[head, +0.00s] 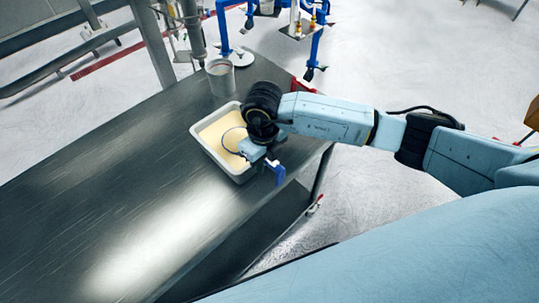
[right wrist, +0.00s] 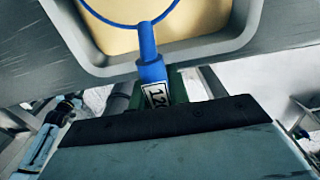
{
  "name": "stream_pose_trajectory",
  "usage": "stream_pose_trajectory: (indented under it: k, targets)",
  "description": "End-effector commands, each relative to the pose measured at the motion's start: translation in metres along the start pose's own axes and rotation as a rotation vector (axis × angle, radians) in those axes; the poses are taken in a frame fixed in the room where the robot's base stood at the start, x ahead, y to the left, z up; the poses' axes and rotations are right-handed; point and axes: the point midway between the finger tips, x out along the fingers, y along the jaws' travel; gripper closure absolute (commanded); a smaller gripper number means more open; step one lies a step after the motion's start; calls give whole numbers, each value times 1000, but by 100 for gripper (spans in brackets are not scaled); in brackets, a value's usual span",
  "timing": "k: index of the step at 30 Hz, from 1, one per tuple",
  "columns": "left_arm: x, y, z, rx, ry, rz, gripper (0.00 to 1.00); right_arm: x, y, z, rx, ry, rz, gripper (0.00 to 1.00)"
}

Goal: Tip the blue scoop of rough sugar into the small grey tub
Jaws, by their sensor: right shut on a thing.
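My right gripper (head: 270,160) is shut on the blue scoop (head: 279,174) by its handle, at the near right edge of a pale grey rectangular tray (head: 196,132). The tray holds pale yellow sugar (head: 213,131). In the right wrist view the scoop's blue handle (right wrist: 150,68) runs up to a thin round rim over the sugar; a label reading 120 shows by the jaws. Pale yellow fills the rim, and I cannot tell how full the scoop is or how deep it sits. A small grey round tub (head: 220,79) stands upright behind the tray. My left gripper is out of view.
The dark metal table (head: 100,200) is bare to the left and front of the tray. Its right edge runs close by the tray. A blue stand (head: 222,30) with a round base stands behind the grey tub, and a grey post rises at the back.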

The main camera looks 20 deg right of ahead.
Motion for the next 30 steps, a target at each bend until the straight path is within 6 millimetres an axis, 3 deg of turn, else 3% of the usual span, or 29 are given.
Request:
stream_pose_trajectory:
  k: [30]
  targets:
    - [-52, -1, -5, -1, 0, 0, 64, -73, -1, 0, 1, -1, -1, 100]
